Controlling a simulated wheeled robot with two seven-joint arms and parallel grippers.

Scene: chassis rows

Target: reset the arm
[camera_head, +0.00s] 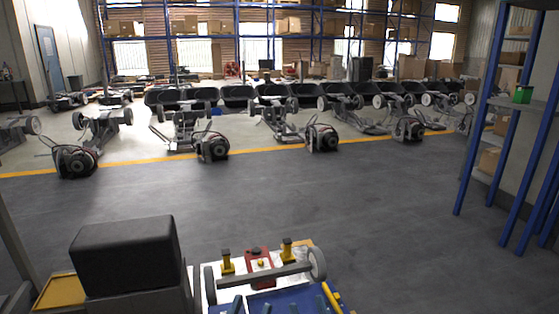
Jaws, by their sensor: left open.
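I cannot make out either of my grippers in the head view. No arm can be told apart with certainty, so what each gripper holds is hidden from me. Close in front, a work surface shows at the bottom edge. It bears a grey axle bar (258,276) with a wheel (316,264) at its right end, a red part (260,262) and two yellow upright blocks (227,262). A blue part (272,301) lies in front of the bar, cut off by the bottom edge.
A black box (125,254) stands at the lower left beside a yellow tray (60,291). Dark floor (400,210) lies open beyond. Rows of wheeled chassis (185,128) stand behind a yellow floor line (135,162). A blue-framed shelf (483,118) with a green box (523,94) stands at right.

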